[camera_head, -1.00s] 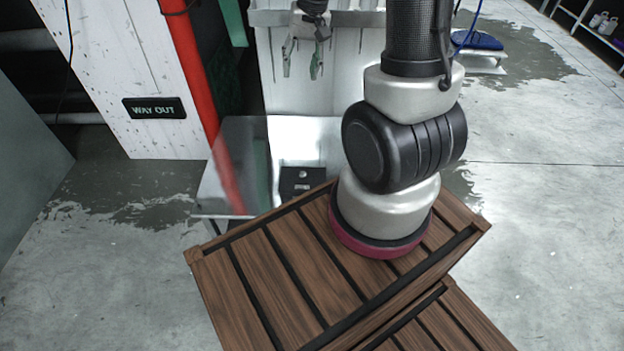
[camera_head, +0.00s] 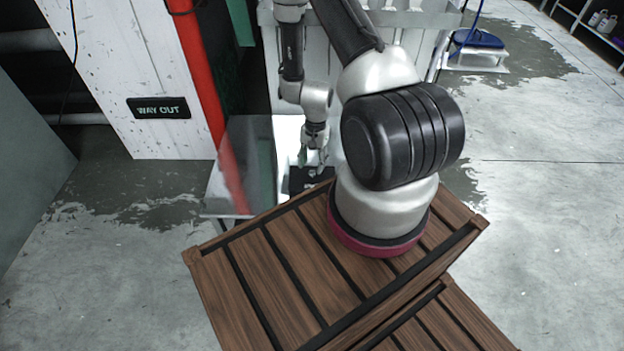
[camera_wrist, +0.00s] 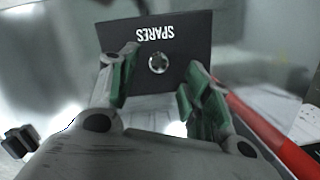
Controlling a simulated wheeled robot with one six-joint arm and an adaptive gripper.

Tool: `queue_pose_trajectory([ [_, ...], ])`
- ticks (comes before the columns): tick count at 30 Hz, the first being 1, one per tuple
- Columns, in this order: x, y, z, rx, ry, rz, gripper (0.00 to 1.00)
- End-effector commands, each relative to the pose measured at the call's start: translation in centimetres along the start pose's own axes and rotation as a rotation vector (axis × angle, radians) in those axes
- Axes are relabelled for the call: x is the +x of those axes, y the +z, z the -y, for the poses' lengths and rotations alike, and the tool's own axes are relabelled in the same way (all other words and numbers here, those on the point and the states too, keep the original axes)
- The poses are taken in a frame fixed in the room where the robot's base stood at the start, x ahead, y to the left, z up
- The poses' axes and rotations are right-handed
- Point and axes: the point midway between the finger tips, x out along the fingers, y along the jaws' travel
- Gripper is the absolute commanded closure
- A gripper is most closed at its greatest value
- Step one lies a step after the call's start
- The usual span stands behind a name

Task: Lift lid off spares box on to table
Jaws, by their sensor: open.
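The spares box lid is a flat black panel marked SPARES (camera_wrist: 180,42) with a round silver knob at its middle. In the head view the lid (camera_head: 300,182) shows on the shiny metal table (camera_head: 232,200), partly hidden by my gripper. My gripper (camera_head: 314,168) hangs over the lid, pointing down. In the wrist view its two green-padded fingers (camera_wrist: 155,88) are apart, with the knob beyond and between their tips. The fingers hold nothing. I cannot tell the exact gap between the fingertips and the knob. The box body under the lid is mostly hidden.
A red pipe (camera_head: 205,75) rises just left of the table, by a white panel with a WAY OUT sign (camera_head: 159,107). A pale slatted container (camera_head: 420,40) stands behind my arm. The metal table's left part is clear.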

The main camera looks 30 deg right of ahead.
Motion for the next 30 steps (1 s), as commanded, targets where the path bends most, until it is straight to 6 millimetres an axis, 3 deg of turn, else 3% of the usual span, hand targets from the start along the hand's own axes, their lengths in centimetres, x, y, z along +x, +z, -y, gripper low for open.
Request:
queue_pose_trajectory([
  [7, 3.7, 0.1, -0.2, 0.0, 0.001, 0.002, 0.51],
  [15, 4.2, 0.0, -0.1, -0.002, -0.001, 0.0, 0.51],
  [16, 4.2, 0.0, -0.1, -0.002, -0.001, 0.0, 0.53],
  [24, 4.2, 0.0, -0.1, -0.002, 0.0, 0.0, 1.0],
  [30, 4.2, 0.0, -0.1, -0.002, -0.001, 0.0, 1.0],
])
